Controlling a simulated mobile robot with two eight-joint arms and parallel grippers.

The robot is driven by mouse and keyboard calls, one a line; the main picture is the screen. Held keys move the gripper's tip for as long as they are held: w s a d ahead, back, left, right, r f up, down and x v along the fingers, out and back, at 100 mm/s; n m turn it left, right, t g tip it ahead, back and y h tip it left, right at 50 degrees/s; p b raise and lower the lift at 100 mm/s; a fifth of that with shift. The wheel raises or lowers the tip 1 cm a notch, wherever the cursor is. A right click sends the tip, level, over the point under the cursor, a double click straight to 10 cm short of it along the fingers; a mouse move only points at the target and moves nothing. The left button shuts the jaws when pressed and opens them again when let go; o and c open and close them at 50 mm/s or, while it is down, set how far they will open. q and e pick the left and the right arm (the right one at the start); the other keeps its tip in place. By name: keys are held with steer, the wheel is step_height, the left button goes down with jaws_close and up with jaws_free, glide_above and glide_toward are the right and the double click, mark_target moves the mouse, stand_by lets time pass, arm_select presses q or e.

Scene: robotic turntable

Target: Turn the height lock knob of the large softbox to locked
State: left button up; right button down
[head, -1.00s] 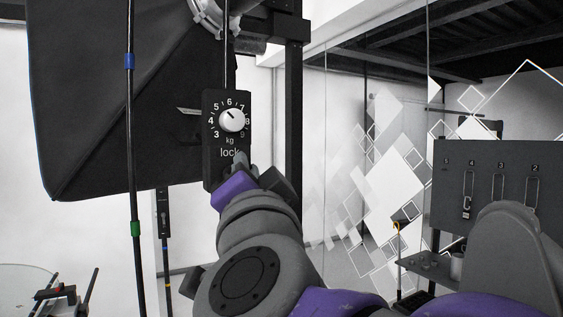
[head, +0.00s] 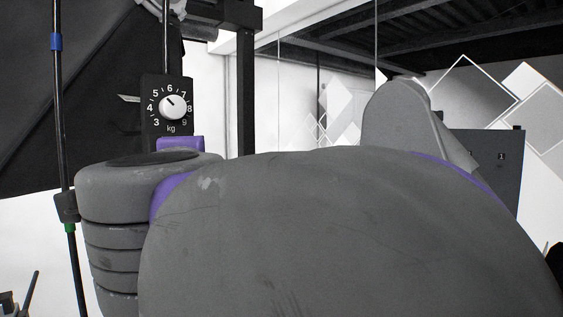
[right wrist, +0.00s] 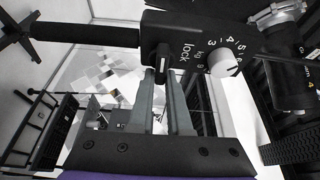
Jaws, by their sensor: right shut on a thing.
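The large black softbox (head: 95,75) fills the left of the head view. Beside it is a black control box (head: 150,84) with a white kg dial (head: 173,106), its pointer near 5 to 6. The box (right wrist: 190,24) and dial (right wrist: 222,62) also show in the right wrist view. There, the small black lock knob (right wrist: 163,57), with a white mark, sits beside the word "lock". My right gripper (right wrist: 163,78) is shut on this knob, one finger on each side. In the head view my right arm hides the knob and fingers. My left gripper is out of view.
A thin black pole (head: 60,130) with a blue band stands at the left of the head view. A dark upright post (head: 246,80) stands right of the control box. A grey panel (head: 495,160) and a glass wall are at the right.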

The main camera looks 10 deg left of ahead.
stand_by(0.4)
steer(key=c, duration=0.9)
jaws_free()
steer(key=shift+a, duration=0.15)
steer(key=shift+o, duration=0.2)
